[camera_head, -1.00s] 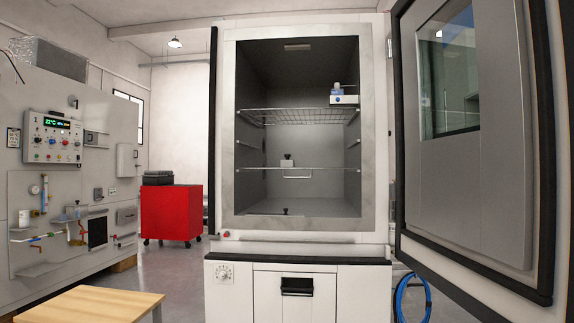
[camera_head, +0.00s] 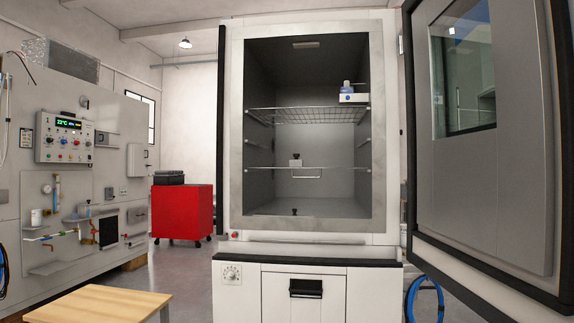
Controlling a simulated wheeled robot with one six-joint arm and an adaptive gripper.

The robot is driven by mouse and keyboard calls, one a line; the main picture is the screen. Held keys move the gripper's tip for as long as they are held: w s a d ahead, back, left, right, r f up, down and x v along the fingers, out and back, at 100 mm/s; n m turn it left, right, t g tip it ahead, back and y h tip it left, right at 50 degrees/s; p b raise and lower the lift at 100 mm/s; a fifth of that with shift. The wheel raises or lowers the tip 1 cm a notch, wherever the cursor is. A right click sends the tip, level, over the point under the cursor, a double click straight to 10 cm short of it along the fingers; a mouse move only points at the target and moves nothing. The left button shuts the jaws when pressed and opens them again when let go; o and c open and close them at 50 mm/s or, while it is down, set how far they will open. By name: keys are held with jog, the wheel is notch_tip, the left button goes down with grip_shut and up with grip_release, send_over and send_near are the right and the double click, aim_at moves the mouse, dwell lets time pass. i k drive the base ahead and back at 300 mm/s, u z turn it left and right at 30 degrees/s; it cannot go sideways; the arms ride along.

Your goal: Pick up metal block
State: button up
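The test chamber (camera_head: 236,150) stands open in front of me. A small light-grey block with a dark top (camera_head: 296,162), which may be the metal block, sits on the middle shelf (camera_head: 340,168), a little left of its centre. A white device with a blue bottle-like top (camera_head: 352,95) stands on the upper wire shelf (camera_head: 300,115), at the right. A small dark knob-like thing (camera_head: 294,211) shows at the front of the chamber floor. My gripper and arm are not in view.
The chamber door (camera_head: 490,150) is swung wide open to the right. A wooden table (camera_head: 95,303) stands at the lower left. A red cabinet (camera_head: 182,212) is behind it, by a control panel wall (camera_head: 110,165). A blue hose (camera_head: 424,300) hangs at the lower right.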

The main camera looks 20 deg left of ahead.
aim_at(296, 163)
jog(key=u, duration=0.8)
jog(key=i, duration=1.4)
jog(key=u, duration=0.3)
jog(key=i, duration=1.55)
jog(key=z, duration=0.65)
